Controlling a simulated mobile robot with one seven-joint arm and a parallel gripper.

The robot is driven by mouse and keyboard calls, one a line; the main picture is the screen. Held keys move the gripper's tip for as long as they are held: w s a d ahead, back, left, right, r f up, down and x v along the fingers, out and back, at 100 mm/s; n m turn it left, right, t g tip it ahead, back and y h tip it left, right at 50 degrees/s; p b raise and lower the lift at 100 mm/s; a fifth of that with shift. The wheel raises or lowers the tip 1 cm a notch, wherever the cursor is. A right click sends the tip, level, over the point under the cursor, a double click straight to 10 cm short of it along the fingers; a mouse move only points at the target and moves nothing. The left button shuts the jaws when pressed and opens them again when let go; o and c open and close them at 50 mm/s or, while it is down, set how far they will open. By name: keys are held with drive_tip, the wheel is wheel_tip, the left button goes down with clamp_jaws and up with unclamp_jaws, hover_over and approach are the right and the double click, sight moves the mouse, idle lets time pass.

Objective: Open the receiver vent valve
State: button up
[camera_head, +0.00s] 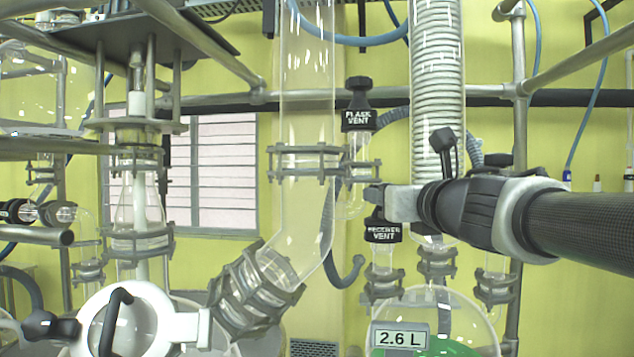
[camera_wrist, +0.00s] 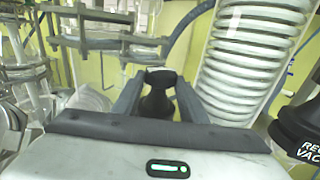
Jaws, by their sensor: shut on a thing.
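The receiver vent valve (camera_head: 383,233) is a black cap with white "RECEIVER VENT" lettering. It stands upright on a glass neck to the right of the picture's middle in the head view. My gripper (camera_head: 374,195) reaches in from the right and is shut on the top of this valve. In the wrist view the fingers of my gripper (camera_wrist: 158,85) stand on both sides of the black valve handle (camera_wrist: 157,100). The handle's upper part is hidden behind the fingers in the head view.
The similar black flask vent valve (camera_head: 358,117) stands just above and left. The coiled glass condenser (camera_head: 437,70) rises close behind my gripper. A black vacuum valve (camera_wrist: 298,128) is at the right of the wrist view. The glass receiver (camera_head: 455,308), labelled 2.6 L, sits below.

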drive_tip(key=shift+d+n+y+p, duration=0.1)
drive_tip(key=shift+n+y+p, duration=0.5)
drive_tip(key=shift+y, duration=0.5)
drive_tip(key=o, duration=1.1)
drive_tip(key=shift+w, duration=0.1)
drive_tip(key=shift+c, duration=0.2)
drive_tip(key=shift+d, duration=0.1)
